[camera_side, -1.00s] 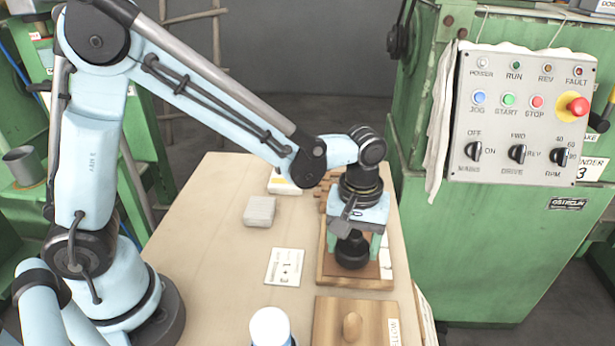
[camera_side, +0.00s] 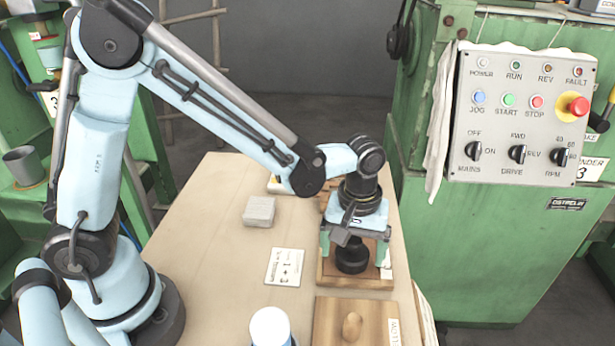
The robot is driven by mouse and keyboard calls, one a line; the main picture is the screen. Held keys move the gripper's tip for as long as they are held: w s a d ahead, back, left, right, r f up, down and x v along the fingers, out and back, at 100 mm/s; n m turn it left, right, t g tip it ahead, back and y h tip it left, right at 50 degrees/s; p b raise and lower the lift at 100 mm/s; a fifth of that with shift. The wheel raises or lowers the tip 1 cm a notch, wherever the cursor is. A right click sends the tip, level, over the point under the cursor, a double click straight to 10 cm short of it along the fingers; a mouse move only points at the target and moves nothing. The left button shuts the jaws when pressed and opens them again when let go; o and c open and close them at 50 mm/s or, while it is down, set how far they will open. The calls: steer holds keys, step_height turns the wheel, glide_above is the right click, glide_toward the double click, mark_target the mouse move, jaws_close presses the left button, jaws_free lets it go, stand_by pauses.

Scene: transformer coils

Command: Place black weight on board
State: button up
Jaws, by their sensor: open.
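The black weight (camera_side: 351,263) stands upright on the wooden board (camera_side: 338,282), which has a brown inset and a raised rim. My gripper (camera_side: 354,256) is directly above it, pointing down. Its two pale green fingers are spread to the left and right of the weight, with a visible gap on each side. The top of the weight is hidden under the gripper body. The far part of the board is partly hidden behind my gripper.
A wooden lid with a knob (camera_side: 352,326) lies in front of the board. A white-capped container (camera_side: 270,327) stands at the front edge. A printed card (camera_side: 285,266) and a grey block (camera_side: 259,211) lie to the left. The green machine (camera_side: 480,250) stands close on the right.

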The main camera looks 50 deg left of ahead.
mark_target(353, 239)
step_height(353, 239, up, 12)
steer(key=s+a+m+t, duration=0.7)
steer(key=a, duration=0.5)
steer(key=shift+a+f, duration=0.2)
steer(key=shift+a, duration=0.15)
steer(key=shift+s, duration=0.1)
stand_by(1.2)
